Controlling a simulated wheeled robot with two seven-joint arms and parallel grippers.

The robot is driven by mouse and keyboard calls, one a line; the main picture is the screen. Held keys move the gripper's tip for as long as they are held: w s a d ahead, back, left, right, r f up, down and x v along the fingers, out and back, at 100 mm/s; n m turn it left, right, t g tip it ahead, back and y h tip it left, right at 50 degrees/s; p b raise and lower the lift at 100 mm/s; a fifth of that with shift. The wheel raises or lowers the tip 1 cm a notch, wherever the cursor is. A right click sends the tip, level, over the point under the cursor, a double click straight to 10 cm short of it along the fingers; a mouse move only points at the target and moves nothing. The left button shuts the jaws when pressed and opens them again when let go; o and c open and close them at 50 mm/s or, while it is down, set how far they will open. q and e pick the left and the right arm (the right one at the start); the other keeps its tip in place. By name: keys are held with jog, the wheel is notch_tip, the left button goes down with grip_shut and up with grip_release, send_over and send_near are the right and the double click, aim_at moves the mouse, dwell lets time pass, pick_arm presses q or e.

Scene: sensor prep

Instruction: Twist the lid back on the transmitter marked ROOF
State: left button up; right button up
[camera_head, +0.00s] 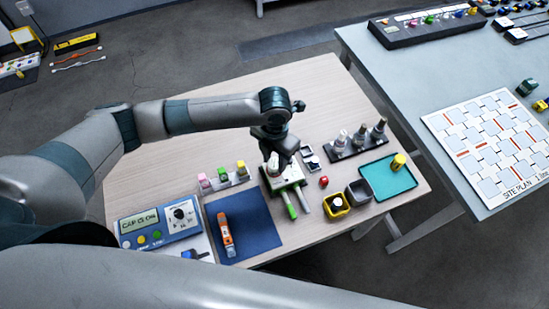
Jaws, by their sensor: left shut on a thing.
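My left gripper (273,153) reaches down over the wood-topped table and is shut on a small pale piece (272,166), which looks like the top of a transmitter. Several grey and white transmitters (360,139) stand upright in a dark rack to the right. No ROOF marking is readable at this size. A small red piece (323,181), perhaps a lid, lies right of the holder. My right gripper is not in view.
A rack with pink, green and yellow-topped pieces (222,181) stands left of the holder. An orange tool (227,236) lies on a blue mat (255,228) beside a display panel (158,224). Yellow (337,207) and grey (358,193) bins and a teal tray (385,182) are at right.

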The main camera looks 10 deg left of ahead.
pick_arm(q)
jog(key=shift+f, duration=1.1)
dwell(2.1)
jog(key=o, duration=1.1)
jog(key=shift+r+p, duration=0.55)
jog(key=shift+r, duration=0.2)
dwell(0.4)
jog(key=shift+r+p, duration=2.5)
jog(key=shift+r, duration=0.4)
jog(key=shift+f, duration=0.1)
